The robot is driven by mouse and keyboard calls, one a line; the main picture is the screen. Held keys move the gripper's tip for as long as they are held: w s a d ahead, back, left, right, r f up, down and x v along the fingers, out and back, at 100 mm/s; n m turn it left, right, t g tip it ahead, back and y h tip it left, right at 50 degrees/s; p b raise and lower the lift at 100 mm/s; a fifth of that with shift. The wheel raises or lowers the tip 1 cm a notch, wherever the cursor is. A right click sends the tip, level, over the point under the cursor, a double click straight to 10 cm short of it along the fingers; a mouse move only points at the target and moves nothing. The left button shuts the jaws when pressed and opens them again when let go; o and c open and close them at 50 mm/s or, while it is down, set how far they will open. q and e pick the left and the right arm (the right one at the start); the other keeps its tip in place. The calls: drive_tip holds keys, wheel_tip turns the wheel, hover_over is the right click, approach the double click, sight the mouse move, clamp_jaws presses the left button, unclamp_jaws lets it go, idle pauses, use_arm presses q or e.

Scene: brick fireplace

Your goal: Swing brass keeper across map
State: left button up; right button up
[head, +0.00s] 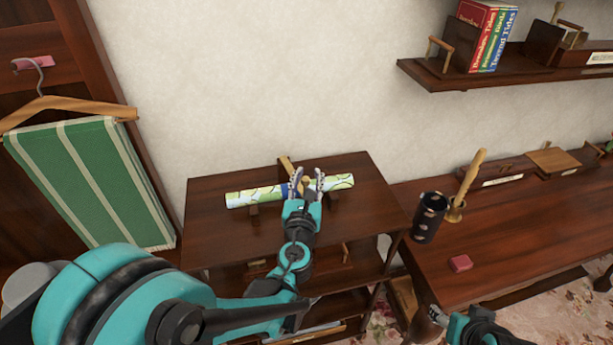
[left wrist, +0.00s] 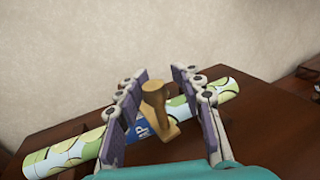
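The rolled map (head: 255,197), pale with green and yellow patches and a blue label, lies across supports on top of the small dark wood cabinet (head: 215,222). The brass keeper (head: 286,163) stands up at the roll's middle, partly hidden by my left gripper. My left gripper (head: 308,177) is over the middle of the map. In the left wrist view the keeper (left wrist: 156,100) is between the spread fingers, with clear gaps at its upper part. The map (left wrist: 65,155) passes behind the fingers. My right gripper (head: 436,314) is low at the bottom right, its fingers unclear.
A desk (head: 530,235) at right holds a dark cup (head: 428,218), a brass holder with a wooden handle (head: 470,180) and a red block (head: 460,263). A bookshelf (head: 500,80) hangs above. A green striped cloth (head: 95,180) hangs at left. The cabinet top around the map is mostly clear.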

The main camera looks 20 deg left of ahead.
use_arm(q)
drive_tip(key=shift+a, duration=0.15)
drive_tip(key=v, duration=1.2)
drive_tip(key=shift+f, duration=0.1)
